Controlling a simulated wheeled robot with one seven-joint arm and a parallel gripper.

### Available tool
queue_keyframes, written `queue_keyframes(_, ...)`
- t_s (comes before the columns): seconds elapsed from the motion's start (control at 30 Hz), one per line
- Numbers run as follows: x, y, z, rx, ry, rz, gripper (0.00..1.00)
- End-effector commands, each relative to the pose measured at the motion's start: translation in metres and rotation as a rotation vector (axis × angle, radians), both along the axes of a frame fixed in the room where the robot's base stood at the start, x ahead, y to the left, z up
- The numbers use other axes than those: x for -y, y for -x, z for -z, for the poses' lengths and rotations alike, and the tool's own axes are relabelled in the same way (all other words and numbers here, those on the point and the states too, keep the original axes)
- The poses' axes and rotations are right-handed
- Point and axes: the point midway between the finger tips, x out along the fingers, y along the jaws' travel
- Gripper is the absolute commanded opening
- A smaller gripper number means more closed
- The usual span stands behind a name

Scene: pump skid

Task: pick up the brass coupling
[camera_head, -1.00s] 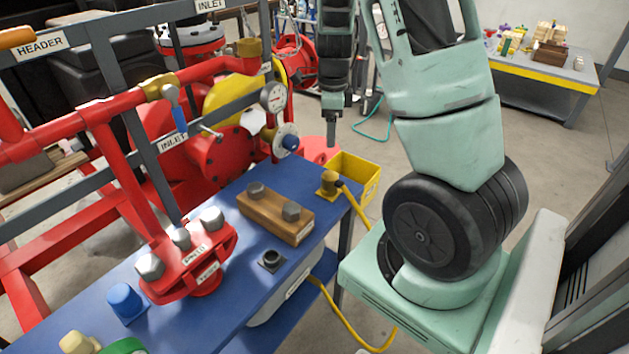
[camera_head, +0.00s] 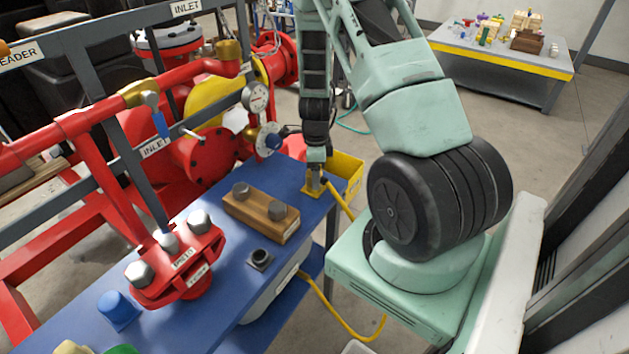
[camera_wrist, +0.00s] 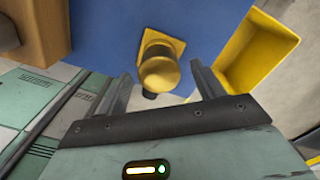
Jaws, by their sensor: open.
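The brass coupling (camera_wrist: 158,72) is a rounded golden fitting standing on a yellow square base (camera_wrist: 174,45) on the blue bench. In the wrist view it shows between my two fingers, which stand apart on its left and right. My gripper (camera_wrist: 160,76) is open and points down. I cannot tell whether the fingers touch the coupling. In the head view my gripper (camera_head: 315,180) is right over the yellow base (camera_head: 310,192) and hides most of the coupling.
A yellow bin (camera_head: 347,170) stands close by on the right. A wooden block with bolts (camera_head: 262,212) is on the blue bench (camera_head: 222,272). Red pipework (camera_head: 100,120) with gauges lies to the left. A yellow hose (camera_head: 342,203) runs off the bench.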

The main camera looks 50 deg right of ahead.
Motion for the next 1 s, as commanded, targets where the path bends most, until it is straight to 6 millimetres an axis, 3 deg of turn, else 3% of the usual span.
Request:
queue_keyframes(0.17,0.000,0.000,0.014,0.000,0.000,-0.001,0.68)
queue_keyframes(0.4,0.000,-0.001,0.015,0.001,0.001,-0.001,0.68)
queue_keyframes(0.6,0.000,-0.001,0.015,0.001,0.001,-0.001,0.15)
queue_keyframes(0.87,0.000,-0.001,0.014,0.002,0.001,-0.001,0.15)
queue_keyframes(1.0,0.000,-0.002,0.004,0.003,0.004,-0.003,0.15)
